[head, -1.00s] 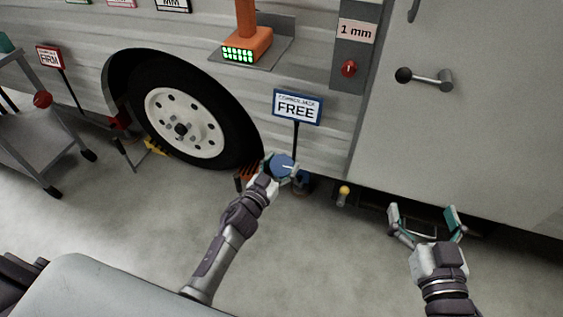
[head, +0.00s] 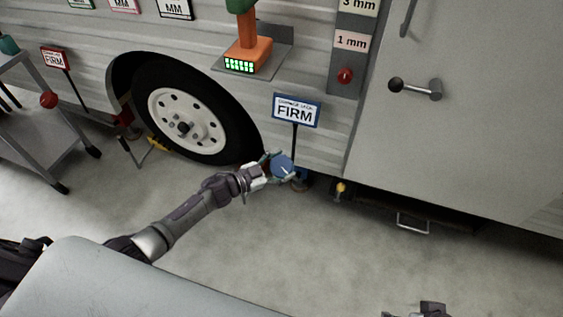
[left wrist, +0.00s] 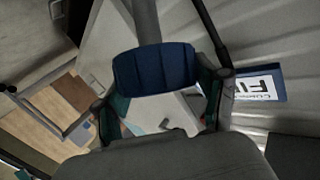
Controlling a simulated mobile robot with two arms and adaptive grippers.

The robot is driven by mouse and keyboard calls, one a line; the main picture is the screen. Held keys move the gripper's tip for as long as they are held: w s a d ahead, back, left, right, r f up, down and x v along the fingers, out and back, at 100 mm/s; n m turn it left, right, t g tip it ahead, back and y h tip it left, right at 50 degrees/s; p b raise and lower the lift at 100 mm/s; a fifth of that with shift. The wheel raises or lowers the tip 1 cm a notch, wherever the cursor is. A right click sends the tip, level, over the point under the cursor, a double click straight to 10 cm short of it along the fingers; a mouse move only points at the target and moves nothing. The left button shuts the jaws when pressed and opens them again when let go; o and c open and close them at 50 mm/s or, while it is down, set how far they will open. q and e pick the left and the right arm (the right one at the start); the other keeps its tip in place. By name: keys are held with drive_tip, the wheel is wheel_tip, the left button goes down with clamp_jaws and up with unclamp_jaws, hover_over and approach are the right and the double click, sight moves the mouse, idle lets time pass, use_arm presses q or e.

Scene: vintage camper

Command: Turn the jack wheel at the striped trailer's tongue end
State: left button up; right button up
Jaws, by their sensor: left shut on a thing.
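My left gripper (head: 268,168) is shut on the blue jack wheel (head: 282,164), low beside the trailer (head: 330,145) and to the right of its tyre. In the left wrist view the blue wheel (left wrist: 155,70) sits between the teal finger pads. The blue-framed sign (head: 296,110) above the wheel reads FIRM; part of it shows in the left wrist view (left wrist: 262,85). The jack's lower part is mostly hidden by gripper and wheel. Only dark pieces of my right arm (head: 430,308) show at the bottom edge; its finger state is unclear.
A red-framed FIRM sign (head: 54,58) and a grey cart (head: 40,125) stand at the left. A yellow-tipped knob (head: 340,188) and a step (head: 412,222) are under the trailer, right of the wheel. An orange level (head: 247,58) sits on a shelf. The floor in front is clear.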

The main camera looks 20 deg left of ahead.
use_arm(q)
drive_tip(key=shift+m+g+h, duration=0.4)
drive_tip(key=shift+m+g, duration=0.1)
drive_tip(key=shift+g, duration=0.2)
drive_tip(key=o, duration=1.2)
drive_tip(key=shift+c, duration=0.2)
drive_tip(key=shift+s, duration=0.1)
drive_tip(key=v, duration=1.2)
drive_tip(key=shift+f, duration=0.1)
